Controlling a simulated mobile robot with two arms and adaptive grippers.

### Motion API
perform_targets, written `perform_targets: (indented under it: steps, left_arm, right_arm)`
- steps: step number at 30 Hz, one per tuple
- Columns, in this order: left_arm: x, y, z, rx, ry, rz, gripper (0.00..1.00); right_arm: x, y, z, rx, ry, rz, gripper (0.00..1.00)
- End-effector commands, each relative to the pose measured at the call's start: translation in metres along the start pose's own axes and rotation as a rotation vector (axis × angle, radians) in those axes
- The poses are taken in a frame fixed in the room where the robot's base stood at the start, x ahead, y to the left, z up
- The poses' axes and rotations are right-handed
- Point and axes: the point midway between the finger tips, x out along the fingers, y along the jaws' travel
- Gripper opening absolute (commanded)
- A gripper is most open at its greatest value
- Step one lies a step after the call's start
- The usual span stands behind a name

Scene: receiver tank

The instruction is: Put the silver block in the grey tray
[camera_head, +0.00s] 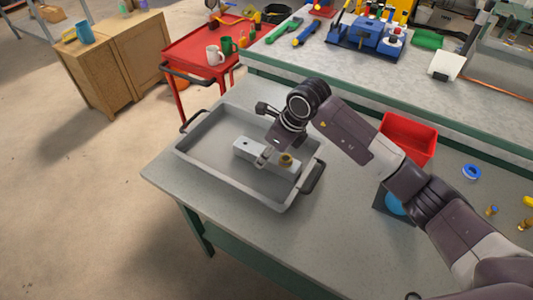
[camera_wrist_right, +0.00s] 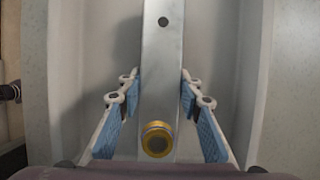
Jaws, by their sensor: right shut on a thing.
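The silver block (camera_head: 265,157) is a long bar with a dark hole near one end and a brass fitting near the other. It is inside the walls of the grey tray (camera_head: 190,159) as seen in the head view; I cannot tell whether it touches the floor. My right gripper (camera_head: 263,160) is shut across the block, pointing down. In the right wrist view, its blue-padded fingers (camera_wrist_right: 160,82) have their tips against both long sides of the block (camera_wrist_right: 162,45). The tray's wall shows to the right (camera_wrist_right: 258,70). My left gripper is not in view.
The tray has a dark handle (camera_head: 312,177) at its right end and stands near the left edge of the workbench (camera_head: 300,232). A red cart (camera_head: 200,45) with mugs is behind.

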Motion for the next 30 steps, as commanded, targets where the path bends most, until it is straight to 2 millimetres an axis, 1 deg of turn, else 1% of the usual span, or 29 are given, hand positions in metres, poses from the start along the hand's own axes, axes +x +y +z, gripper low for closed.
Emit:
perform_targets:
  steps: [1, 5, 6, 13, 15, 17, 20, 27, 30]
  left_arm:
    - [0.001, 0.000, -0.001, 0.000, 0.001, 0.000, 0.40]
    - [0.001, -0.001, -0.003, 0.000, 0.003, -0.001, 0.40]
    - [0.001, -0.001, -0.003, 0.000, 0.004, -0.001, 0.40]
    - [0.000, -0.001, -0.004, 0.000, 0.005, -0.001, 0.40]
    - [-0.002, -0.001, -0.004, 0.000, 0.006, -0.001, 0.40]
    - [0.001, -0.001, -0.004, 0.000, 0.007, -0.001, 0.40]
    - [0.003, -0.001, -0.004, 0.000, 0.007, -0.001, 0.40]
    - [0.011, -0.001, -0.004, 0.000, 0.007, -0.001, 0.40]
    - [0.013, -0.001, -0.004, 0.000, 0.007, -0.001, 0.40]
  right_arm:
    - [0.001, 0.000, -0.001, 0.000, 0.000, 0.000, 0.35]
    - [0.001, 0.000, 0.000, 0.000, 0.000, 0.000, 0.49]
    - [0.001, 0.000, 0.000, 0.000, 0.000, 0.000, 0.50]
    - [0.000, 0.000, 0.000, 0.000, 0.000, 0.000, 0.50]
    - [-0.002, 0.000, 0.001, 0.000, 0.000, 0.000, 0.50]
    - [-0.006, -0.001, 0.001, 0.000, -0.001, -0.002, 0.50]
    - [-0.021, -0.002, 0.001, 0.000, -0.003, -0.003, 0.50]
    - [-0.073, -0.002, 0.001, -0.001, -0.003, -0.005, 0.50]
    - [-0.093, -0.001, 0.000, -0.001, -0.002, -0.004, 0.50]
